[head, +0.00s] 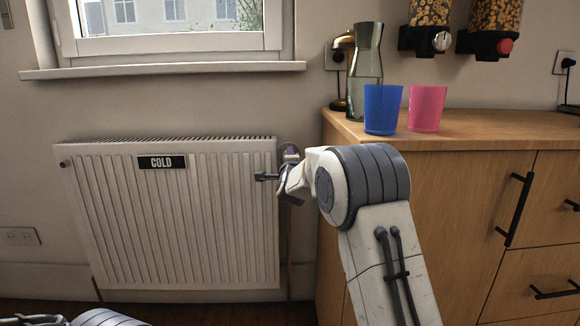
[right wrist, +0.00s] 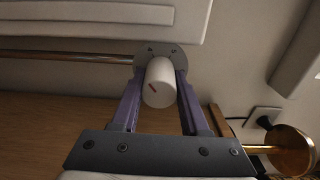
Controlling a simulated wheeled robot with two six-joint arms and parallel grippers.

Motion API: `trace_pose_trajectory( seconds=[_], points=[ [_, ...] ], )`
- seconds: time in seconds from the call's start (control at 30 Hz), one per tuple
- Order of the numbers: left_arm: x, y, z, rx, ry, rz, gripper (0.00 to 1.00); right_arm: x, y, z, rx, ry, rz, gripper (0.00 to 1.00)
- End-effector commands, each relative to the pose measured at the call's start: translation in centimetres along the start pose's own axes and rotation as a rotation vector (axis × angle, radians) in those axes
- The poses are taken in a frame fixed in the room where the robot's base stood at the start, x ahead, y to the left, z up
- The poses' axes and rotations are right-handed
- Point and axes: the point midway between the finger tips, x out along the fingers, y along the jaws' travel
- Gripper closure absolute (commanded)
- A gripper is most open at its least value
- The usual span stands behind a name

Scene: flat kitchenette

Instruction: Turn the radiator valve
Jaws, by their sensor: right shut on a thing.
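The white radiator (head: 180,215) with a black "COLD" label (head: 162,162) hangs under the window. Its valve is at the upper right corner, partly hidden by my gripper in the head view. In the right wrist view the valve knob (right wrist: 160,84) is a white cylinder with a short slanted red mark, in front of a round grey plate. My right gripper (head: 284,177) is at the valve. In the right wrist view its two purple-grey fingers lie on either side of the knob, shut on it.
The wooden cabinet (head: 440,205) stands close on the right of the valve. On it are a blue cup (head: 383,110), a pink cup (head: 427,108), a glass carafe (head: 366,72) and a brass object (head: 341,60). A copper pipe (right wrist: 70,57) runs to the valve.

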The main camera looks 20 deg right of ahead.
Motion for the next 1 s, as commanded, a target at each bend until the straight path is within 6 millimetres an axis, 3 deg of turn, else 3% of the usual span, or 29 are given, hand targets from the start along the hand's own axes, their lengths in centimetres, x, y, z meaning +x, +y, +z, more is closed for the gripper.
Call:
trace_pose_trajectory(
  seconds=[0.23,0.83,0.87,0.9,1.0],
  points=[
    [1.25,-0.09,0.07,0.000,0.000,0.000,0.50,-0.02,0.45,0.01,0.097,-0.003,0.009,1.00],
    [1.44,-0.10,0.08,0.000,0.000,0.000,0.50,-0.02,0.30,0.03,0.129,-0.003,0.010,1.00],
    [1.44,-0.10,0.08,0.000,0.000,0.000,0.50,-0.02,0.30,0.03,0.129,-0.003,0.009,0.44],
    [1.44,-0.10,0.08,0.000,0.000,0.000,0.50,-0.02,0.29,0.03,0.129,-0.003,0.009,0.29],
    [1.44,-0.10,0.08,0.000,0.000,0.000,0.50,-0.01,0.21,0.02,0.129,-0.003,0.007,0.25]
  ],
)
